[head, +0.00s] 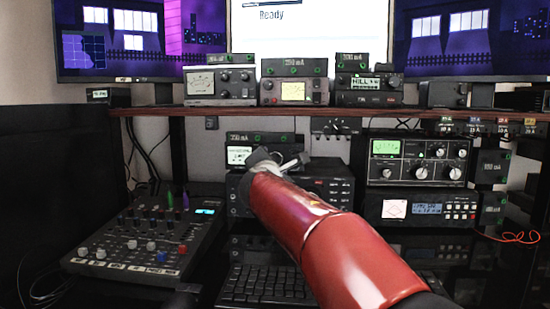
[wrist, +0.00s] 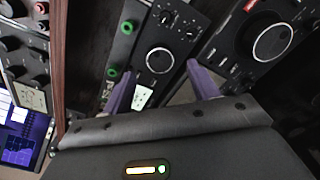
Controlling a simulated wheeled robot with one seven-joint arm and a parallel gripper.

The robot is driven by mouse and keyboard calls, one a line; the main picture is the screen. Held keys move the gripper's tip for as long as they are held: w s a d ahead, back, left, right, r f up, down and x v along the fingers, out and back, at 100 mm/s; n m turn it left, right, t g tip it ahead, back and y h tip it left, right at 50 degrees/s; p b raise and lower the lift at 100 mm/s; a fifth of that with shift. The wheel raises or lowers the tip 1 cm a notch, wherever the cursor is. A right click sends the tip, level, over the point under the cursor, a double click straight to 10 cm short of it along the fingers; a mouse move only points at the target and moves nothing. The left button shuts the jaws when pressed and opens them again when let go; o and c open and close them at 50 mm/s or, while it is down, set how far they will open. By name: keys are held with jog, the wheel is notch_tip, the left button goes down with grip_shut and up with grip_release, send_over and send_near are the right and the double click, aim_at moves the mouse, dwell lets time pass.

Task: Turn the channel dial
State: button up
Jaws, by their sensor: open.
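In the wrist view my gripper (wrist: 161,68) is open, with its two purple fingers apart and nothing between them. A round dial with a light rim (wrist: 159,60) on a black unit shows between and beyond the fingertips. I cannot tell whether the fingers touch the panel. A larger round dial (wrist: 272,42) is on another black unit to the right. No label that I can read says which is the channel dial. In the head view my gripper (head: 275,160) is in front of the small metered unit (head: 240,153) under the shelf; my red arm hides much of it.
Two small knobs (wrist: 165,17) and green terminals (wrist: 130,27) lie near the dial. The brown shelf edge (wrist: 58,60) runs along the left in the wrist view. In the head view a mixer (head: 135,240), a keyboard (head: 265,285) and a green-screen radio (head: 415,160) surround my arm.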

aim_at(276, 159)
jog(key=w+p, duration=0.1)
jog(key=w, duration=0.2)
jog(key=shift+w+d, duration=0.1)
jog(key=shift+w, duration=0.3)
jog(key=c, duration=1)
jog(key=shift+f+m+b, duration=0.15)
jog(key=shift+m+b, duration=0.15)
jog(key=shift+b, duration=0.1)
jog(key=shift+m+b, duration=2.65)
jog(key=shift+m, duration=0.85)
